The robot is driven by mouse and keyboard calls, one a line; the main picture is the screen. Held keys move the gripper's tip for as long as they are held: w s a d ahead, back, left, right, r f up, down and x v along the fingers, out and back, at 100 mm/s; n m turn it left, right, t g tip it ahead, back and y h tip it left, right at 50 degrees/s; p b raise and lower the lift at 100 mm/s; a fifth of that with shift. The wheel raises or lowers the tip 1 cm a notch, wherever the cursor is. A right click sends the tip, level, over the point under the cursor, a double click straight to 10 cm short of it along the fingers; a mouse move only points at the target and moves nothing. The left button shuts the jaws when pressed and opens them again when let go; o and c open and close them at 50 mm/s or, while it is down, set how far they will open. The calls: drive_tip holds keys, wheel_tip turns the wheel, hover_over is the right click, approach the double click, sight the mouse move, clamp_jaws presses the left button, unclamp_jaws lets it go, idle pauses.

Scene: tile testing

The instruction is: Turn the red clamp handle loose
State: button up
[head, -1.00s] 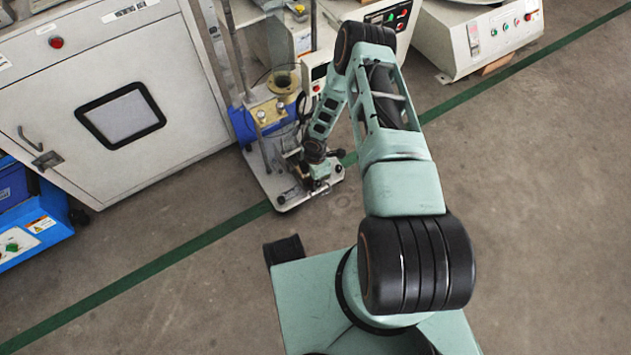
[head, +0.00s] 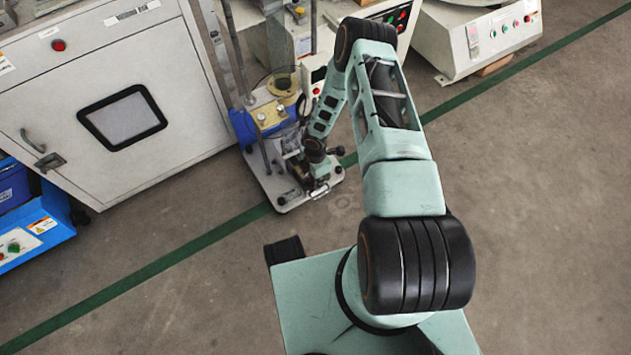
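My gripper (head: 319,188) is small in the head view, at the end of my green arm. It is low over the front of the pale base plate (head: 290,203) of a floor-standing test machine. My wrist and the dark parts around it overlap there, so I cannot tell whether the fingers are open or shut, or whether they touch anything. I cannot make out a red clamp handle; it may be hidden behind my wrist or too small to see.
The machine has upright posts, a brass-coloured block (head: 268,117) and a blue body (head: 243,127) behind my gripper. A large grey cabinet (head: 170,60) stands to the left. A control box (head: 480,45) is at the upper right. The floor (head: 530,200) at right is clear.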

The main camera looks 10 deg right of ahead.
wheel_tip(320, 180, up, 5)
drive_tip(key=p, duration=0.2)
drive_tip(key=shift+r+p, duration=0.2)
drive_tip(key=shift+p, duration=0.15)
